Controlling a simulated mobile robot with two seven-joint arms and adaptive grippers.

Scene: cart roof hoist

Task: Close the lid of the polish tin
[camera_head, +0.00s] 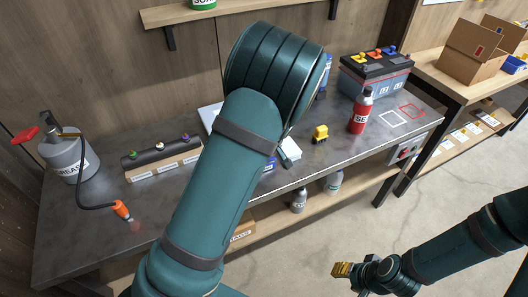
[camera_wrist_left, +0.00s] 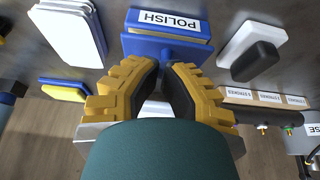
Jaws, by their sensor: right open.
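The blue polish tin (camera_wrist_left: 168,30) shows at the top of the left wrist view, with a white POLISH label. A blue part lies just beyond my left fingertips; I cannot tell how far the lid is open. In the head view a sliver of the tin (camera_head: 269,165) shows beside my arm. My left gripper (camera_wrist_left: 163,66) has its yellow and black fingers close together at the tin's near side; whether they hold anything is unclear. It is hidden behind my arm in the head view. My right gripper (camera_head: 343,270) is open and empty, away from the bench.
Beside the tin are white pads (camera_wrist_left: 66,35) and a white block with a black grip (camera_wrist_left: 254,50). A yellow item (camera_head: 320,133), a red bottle (camera_head: 360,112) and a battery (camera_head: 376,75) stand right on the bench (camera_head: 340,165). A grease can (camera_head: 68,150) is at the left.

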